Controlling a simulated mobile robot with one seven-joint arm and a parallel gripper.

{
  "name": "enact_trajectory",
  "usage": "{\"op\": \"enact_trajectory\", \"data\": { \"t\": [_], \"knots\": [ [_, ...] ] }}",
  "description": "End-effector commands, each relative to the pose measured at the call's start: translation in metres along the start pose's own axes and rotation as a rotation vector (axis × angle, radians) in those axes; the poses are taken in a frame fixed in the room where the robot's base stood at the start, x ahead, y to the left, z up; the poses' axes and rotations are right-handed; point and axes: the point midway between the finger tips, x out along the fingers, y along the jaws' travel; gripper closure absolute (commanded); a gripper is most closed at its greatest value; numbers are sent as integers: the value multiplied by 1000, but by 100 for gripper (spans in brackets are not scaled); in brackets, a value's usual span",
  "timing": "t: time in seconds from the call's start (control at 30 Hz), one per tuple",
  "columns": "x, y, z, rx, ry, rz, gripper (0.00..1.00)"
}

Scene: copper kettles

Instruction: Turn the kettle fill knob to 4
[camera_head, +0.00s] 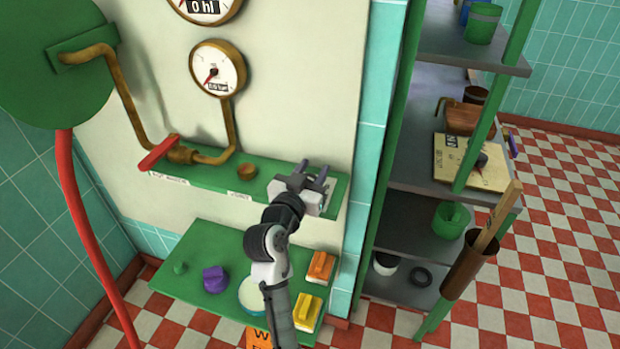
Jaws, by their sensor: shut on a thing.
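My gripper (313,175) is at the right end of the green control strip (213,178) on the cream wall. Its two dark fingers are shut on what appears to be the kettle fill knob. The gripper hides the knob and most of the markings around it, so I cannot read its setting. The upper dial (207,8), cut off by the top edge, reads 0 hl. The lower dial (217,69) has a brass rim and a red needle.
A red-handled valve (158,153) and a small brass knob (246,172) lie left of my gripper. Below is a green shelf (185,258) with a purple piece (214,279), an orange block (320,267) and a yellow block (307,311). A loaded rack (410,174) stands right.

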Motion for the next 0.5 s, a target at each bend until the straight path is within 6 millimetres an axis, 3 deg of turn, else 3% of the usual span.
{"op": "enact_trajectory", "data": {
  "t": [0.07, 0.5],
  "knots": [
    [0, -1, 7, 2, 2, 61, 86],
    [-2, 7, 4, 0, -1, 394, 86]
  ]
}}
